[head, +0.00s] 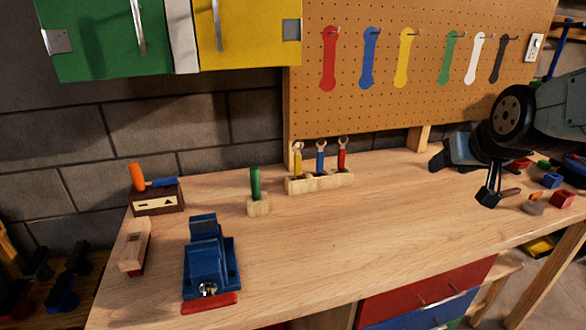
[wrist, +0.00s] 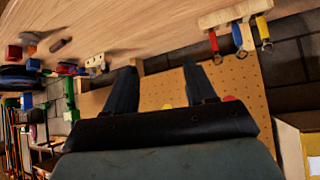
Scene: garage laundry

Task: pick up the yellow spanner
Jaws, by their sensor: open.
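The yellow spanner (head: 297,162) stands upright in a wooden holder (head: 300,187) near the back of the bench, at the left end of a row. The blue spanner (head: 320,158) and the red spanner (head: 342,156) stand beside it. My gripper (head: 488,197) is open and empty over the right part of the bench, well to the right of the spanners. In the wrist view, the yellow spanner (wrist: 263,30) shows at the upper right, beyond my spread fingers (wrist: 159,67), with the blue and red ones to its left.
A green-handled tool (head: 255,184) in a small block and a blue vise (head: 208,265) stand left of the spanners. A pegboard (head: 430,85) with coloured spanner shapes rises behind. Small coloured blocks (head: 552,180) lie at the right. The middle of the bench is clear.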

